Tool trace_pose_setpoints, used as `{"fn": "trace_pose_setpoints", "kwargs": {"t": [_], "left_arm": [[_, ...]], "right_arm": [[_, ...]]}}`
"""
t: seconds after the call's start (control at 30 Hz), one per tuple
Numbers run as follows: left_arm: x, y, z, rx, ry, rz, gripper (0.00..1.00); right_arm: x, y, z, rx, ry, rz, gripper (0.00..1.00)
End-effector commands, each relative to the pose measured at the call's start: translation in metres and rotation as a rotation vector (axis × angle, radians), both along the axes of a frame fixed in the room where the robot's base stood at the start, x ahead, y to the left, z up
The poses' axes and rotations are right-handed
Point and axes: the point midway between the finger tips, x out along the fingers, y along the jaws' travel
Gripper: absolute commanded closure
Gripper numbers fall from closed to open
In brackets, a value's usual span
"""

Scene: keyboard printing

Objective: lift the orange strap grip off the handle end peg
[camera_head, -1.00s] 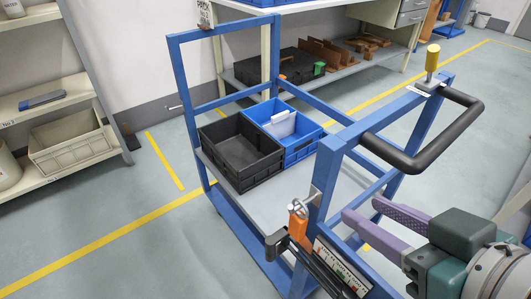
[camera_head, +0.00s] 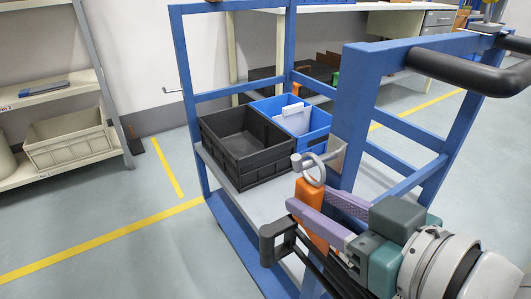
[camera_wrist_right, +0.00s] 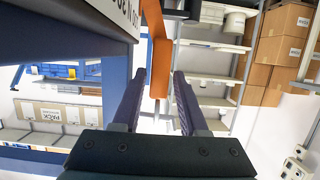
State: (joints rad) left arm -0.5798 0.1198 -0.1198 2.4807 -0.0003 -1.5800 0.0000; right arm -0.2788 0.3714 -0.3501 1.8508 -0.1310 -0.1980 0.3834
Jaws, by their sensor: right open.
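The orange strap grip (camera_head: 308,189) hangs below a metal ring (camera_head: 315,170) on a short peg (camera_head: 298,163) at the near post of the blue cart. My right gripper (camera_head: 311,201) is open, with one purple finger on each side of the strap grip in the head view. In the right wrist view, the orange strap grip (camera_wrist_right: 160,68) runs between the two open fingers (camera_wrist_right: 159,78), with a visible gap to the right finger. I cannot tell whether a finger touches it. The peg and ring are not clear in the wrist view. My left gripper is not in view.
The blue cart post (camera_head: 352,120) stands close to my right gripper. A black bracket (camera_head: 278,241) is just left of the fingers. A black crate (camera_head: 243,150) and a blue crate (camera_head: 312,136) sit on the cart. A black handle (camera_head: 465,70) juts out at upper right.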

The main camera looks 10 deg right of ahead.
Motion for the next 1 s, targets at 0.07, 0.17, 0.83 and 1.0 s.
{"fn": "trace_pose_setpoints", "kwargs": {"t": [0.07,0.17,0.83,1.0], "left_arm": [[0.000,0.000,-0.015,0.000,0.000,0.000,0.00],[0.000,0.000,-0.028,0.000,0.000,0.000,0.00],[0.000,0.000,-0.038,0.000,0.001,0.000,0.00],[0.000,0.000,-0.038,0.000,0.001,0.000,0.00]], "right_arm": [[0.013,0.005,-0.009,0.001,-0.006,0.001,0.57],[0.028,0.010,-0.014,0.001,-0.006,0.002,0.57],[0.045,0.017,-0.015,0.000,0.000,0.001,0.84],[0.045,0.017,-0.015,0.000,0.000,0.001,1.00]]}}
